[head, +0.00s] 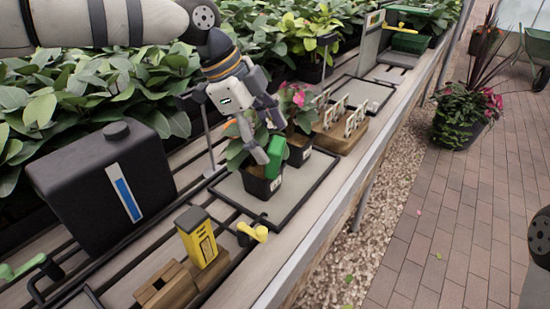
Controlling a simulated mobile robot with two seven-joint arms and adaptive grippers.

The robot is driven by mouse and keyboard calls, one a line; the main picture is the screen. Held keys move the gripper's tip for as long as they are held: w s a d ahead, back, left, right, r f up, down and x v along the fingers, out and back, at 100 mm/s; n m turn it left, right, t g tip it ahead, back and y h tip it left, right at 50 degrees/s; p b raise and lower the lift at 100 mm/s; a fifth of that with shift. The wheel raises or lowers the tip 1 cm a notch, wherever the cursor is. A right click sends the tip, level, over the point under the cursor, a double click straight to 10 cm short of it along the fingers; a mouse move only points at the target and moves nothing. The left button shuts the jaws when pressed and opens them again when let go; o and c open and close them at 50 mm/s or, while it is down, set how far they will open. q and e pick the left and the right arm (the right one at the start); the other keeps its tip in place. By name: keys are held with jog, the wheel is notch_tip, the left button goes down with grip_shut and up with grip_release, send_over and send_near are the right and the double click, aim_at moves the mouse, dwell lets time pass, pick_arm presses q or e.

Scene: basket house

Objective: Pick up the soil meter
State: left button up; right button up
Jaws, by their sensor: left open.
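A green block-shaped device (275,157) stands upright in a black pot (262,186) of leafy plants; it may be the soil meter. Its lower end is hidden by the pot and leaves. My left gripper (268,138) is open and points down at the green device, with its fingers close to the device's top. I cannot tell whether they touch it. A yellow device with a dark-marked face (197,237) stands in a wooden block near the front; it could also be a meter. My right gripper is out of view.
A black canister (104,185) with a blue strip stands at left. A yellow-handled tap (252,232) is beside the yellow device. A wooden holder with white labels (342,132) lies beyond the pots. Leafy plants line the back; the brick path (440,220) at right is mostly clear.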

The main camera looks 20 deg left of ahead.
pick_arm(q)
grip_shut()
notch_tip(320, 180, up, 10)
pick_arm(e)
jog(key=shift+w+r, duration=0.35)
pick_arm(q)
notch_tip(320, 180, up, 8)
jog(key=s+d+p, duration=0.1)
jog(key=p, duration=0.1)
jog(key=shift+s+d+r+p, duration=0.15)
jog(key=shift+s+p, duration=0.1)
jog(key=shift+p, duration=0.1)
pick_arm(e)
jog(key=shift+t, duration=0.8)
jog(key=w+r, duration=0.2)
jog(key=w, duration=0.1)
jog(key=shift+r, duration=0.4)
